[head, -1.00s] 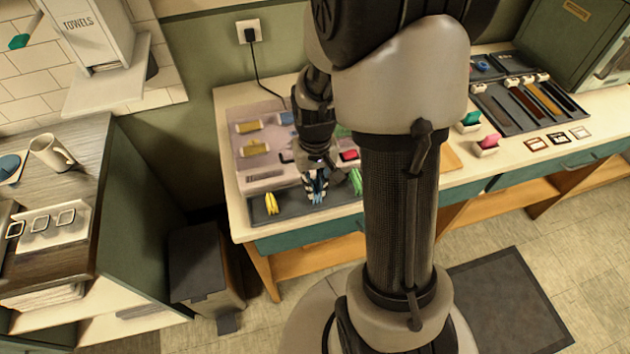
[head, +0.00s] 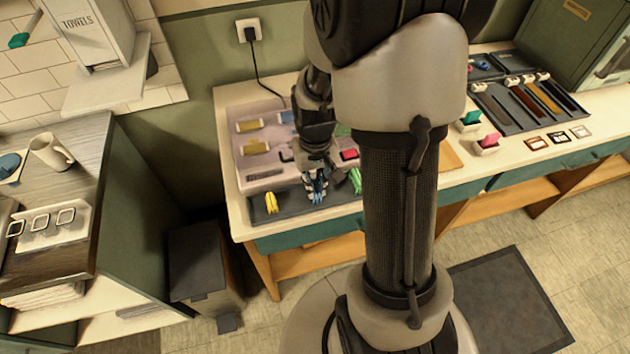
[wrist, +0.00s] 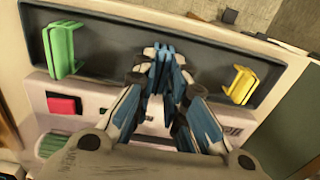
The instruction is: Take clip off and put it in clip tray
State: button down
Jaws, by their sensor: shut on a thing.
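A long dark tray (head: 291,206) lies along the front edge of the bench, also in the wrist view (wrist: 205,65). A yellow clip (head: 271,203) stands at its left end in the head view, and a green clip (head: 355,181) at its right; the wrist view shows the yellow (wrist: 242,84) and green (wrist: 64,50) ones on opposite sides. My gripper (head: 317,190) is low over the tray between them, its fingertips (wrist: 160,75) shut on a blue clip (wrist: 160,62). The fingers hide most of that clip; I cannot tell whether it touches the tray.
Behind the tray is a pale panel (head: 243,166) with coloured blocks, among them a red one (head: 349,154). Small holders with green (head: 471,117) and pink (head: 490,140) pieces and a dark divided tray (head: 505,118) stand farther right. A grey bin (head: 205,265) is on the floor left.

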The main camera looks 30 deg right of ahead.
jog(key=c, duration=1.5)
grip_release()
jog(key=shift+c, duration=0.2)
jog(key=shift+o, duration=0.4)
jog(key=shift+o, duration=1.3)
jog(key=shift+r+p, duration=2.95)
jog(key=shift+r, duration=0.55)
